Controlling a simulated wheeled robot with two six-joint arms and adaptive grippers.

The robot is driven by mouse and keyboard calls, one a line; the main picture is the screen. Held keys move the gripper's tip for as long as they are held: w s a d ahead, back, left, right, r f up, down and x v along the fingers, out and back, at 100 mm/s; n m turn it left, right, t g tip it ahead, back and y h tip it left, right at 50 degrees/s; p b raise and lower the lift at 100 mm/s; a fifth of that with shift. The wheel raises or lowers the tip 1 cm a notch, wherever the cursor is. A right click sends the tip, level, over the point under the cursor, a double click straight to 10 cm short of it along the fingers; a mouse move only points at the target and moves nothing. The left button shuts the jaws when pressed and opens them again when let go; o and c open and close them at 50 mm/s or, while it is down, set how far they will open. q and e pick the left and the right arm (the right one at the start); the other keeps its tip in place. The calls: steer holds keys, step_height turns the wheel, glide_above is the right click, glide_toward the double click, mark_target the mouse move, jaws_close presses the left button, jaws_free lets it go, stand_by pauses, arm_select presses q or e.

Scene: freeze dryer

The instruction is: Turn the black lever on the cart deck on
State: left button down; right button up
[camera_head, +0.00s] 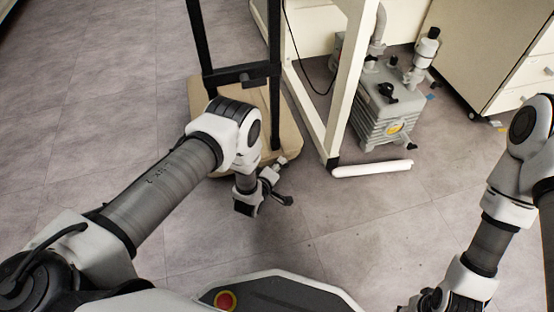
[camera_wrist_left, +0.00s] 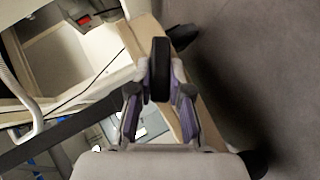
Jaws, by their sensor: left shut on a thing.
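The black lever (camera_wrist_left: 160,70) stands upright in the left wrist view, between the two fingers of my left gripper (camera_wrist_left: 161,80). The gripper is shut on it. Behind the lever is the tan edge of the cart deck (camera_wrist_left: 143,40). In the head view, the cart deck (camera_head: 203,98) lies low on the floor, partly covered by my left arm. My left gripper (camera_head: 272,178) is at its near edge; I cannot make out the lever there. My right gripper (camera_head: 430,301) is at the bottom right, partly cut off, and its fingers are unclear.
The cart's black upright frame (camera_head: 200,40) rises from the deck. To its right are a white frame leg (camera_head: 338,100), a grey pump (camera_head: 385,115) and a white bar (camera_head: 372,169) on the floor. A cabinet (camera_head: 490,50) stands at the back right. Floor nearer me is clear.

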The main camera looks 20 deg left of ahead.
mark_target(286, 164)
arm_select(q)
steer(key=shift+w+d+r+m+g+y+p, duration=0.2)
steer(key=shift+d+r+m+g+y+p, duration=0.15)
steer(key=shift+r+m+g+y+p, duration=0.5)
steer(key=shift+w+d+f+m+g+y+p, duration=0.15)
steer(key=shift+d+f+m+g+y+p, duration=0.1)
steer(key=shift+m+g+y+p, duration=0.3)
steer(key=shift+w+d+m+g+y+b, duration=0.25)
steer(key=shift+m+g+y+b, duration=0.25)
steer(key=shift+g+y+b, duration=0.25)
steer(key=shift+w+d+m+g+y+b, duration=0.1)
steer(key=shift+d+m+g+y+b, duration=0.15)
steer(key=shift+m+g+y+b, duration=0.5)
steer(key=shift+w+d+r+y+b, duration=0.1)
steer(key=shift+y+b, duration=0.3)
steer(key=shift+b, duration=0.4)
arm_select(e)
steer(key=shift+f, duration=0.4)
arm_select(q)
steer(key=c, duration=1.1)
jaws_free()
